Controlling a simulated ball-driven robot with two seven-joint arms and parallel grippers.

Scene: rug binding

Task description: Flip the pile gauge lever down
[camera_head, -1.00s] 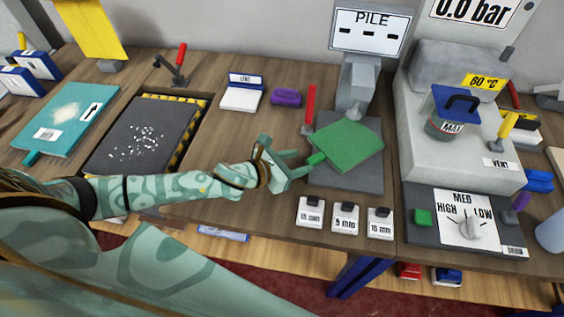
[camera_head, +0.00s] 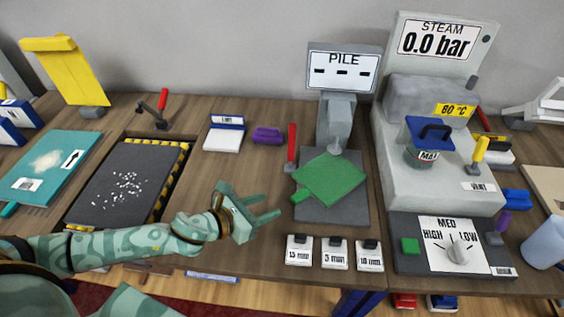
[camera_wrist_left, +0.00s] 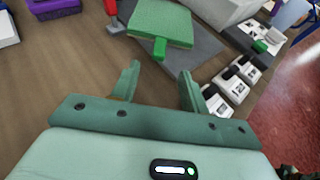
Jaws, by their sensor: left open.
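The pile gauge's display (camera_head: 343,71) reads PILE with dashes, above a grey post and a grey base plate (camera_head: 345,212). Its red lever (camera_head: 292,143) stands upright at the left of the base; its lower part also shows in the left wrist view (camera_wrist_left: 111,12). A green square sample (camera_head: 331,178) with a small tab lies on the plate, under the gauge's foot. My left gripper (camera_head: 272,205) is open and empty, left of and in front of the plate. In the left wrist view, the open fingers (camera_wrist_left: 158,84) point toward the green tab, apart from it. My right gripper is not in view.
White blocks (camera_head: 334,254) with mm labels stand in front of the plate. A purple item (camera_head: 267,135) and a white label box (camera_head: 224,134) lie behind left. The steam machine (camera_head: 430,150) stands right. Bare wood lies between the dark tray (camera_head: 100,195) and the gauge.

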